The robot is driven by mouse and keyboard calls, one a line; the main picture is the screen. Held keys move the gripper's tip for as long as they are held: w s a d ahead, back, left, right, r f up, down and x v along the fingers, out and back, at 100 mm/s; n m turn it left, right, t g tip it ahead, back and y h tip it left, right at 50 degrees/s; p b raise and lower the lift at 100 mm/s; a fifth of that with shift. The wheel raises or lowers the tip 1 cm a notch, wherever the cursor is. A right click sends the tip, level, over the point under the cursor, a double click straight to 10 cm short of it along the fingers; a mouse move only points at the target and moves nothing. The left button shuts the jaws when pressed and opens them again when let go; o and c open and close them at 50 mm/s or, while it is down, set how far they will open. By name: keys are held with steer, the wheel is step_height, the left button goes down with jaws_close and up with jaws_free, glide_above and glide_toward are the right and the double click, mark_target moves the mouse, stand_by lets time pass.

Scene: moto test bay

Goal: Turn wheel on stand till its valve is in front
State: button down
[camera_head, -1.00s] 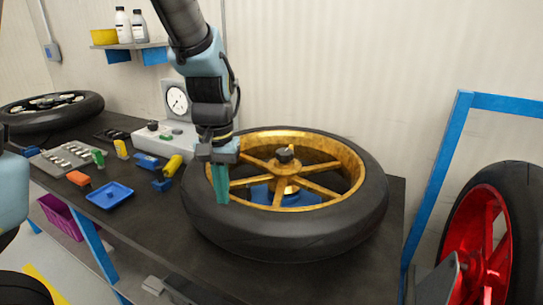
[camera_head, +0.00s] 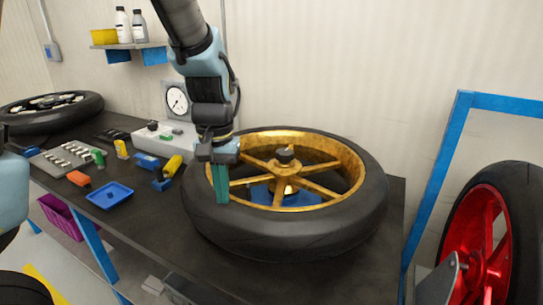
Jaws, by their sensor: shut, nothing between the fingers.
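A wheel with a gold rim and black tyre (camera_head: 320,238) lies flat on a blue stand (camera_head: 262,194) on the dark bench. Its hub has a dark cap (camera_head: 284,154). I cannot make out the valve. My gripper (camera_head: 221,198) points down at the left side of the wheel, its green fingers shut with nothing between them. The fingers overlap the rim's left inner edge and the tyre in the picture; I cannot tell whether they touch the wheel.
The bench (camera_head: 135,222) holds a blue tray (camera_head: 109,195), small coloured parts and a dial gauge (camera_head: 177,99) left of the wheel. Another tyre (camera_head: 50,108) lies at the far left. A red wheel (camera_head: 478,235) and blue frame (camera_head: 440,170) stand at right.

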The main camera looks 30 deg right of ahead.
mark_target(246, 215)
steer(key=shift+f, duration=0.5)
stand_by(0.8)
steer(key=shift+s, duration=0.1)
steer(key=shift+s+d+r+p, duration=0.15)
steer(key=shift+s+d+p, duration=0.05)
steer(key=shift+s+p, duration=0.2)
steer(key=shift+s+d+r+p, duration=0.15)
steer(key=shift+s+p, duration=0.1)
steer(key=shift+s, duration=0.15)
steer(key=shift+s+d+f+p, duration=0.15)
steer(key=shift+s+d+p, duration=0.1)
steer(key=shift+s, duration=0.25)
steer(key=shift+s+d+f+p, duration=0.1)
steer(key=shift+s+d+p, duration=0.15)
steer(key=shift+s, duration=0.2)
steer(key=shift+s+d+p, duration=0.25)
steer(key=shift+s+p, duration=0.1)
steer(key=shift+s, duration=0.05)
steer(key=shift+s+d+f, duration=0.15)
steer(key=shift+s+d, duration=0.05)
steer(key=shift+s, duration=0.2)
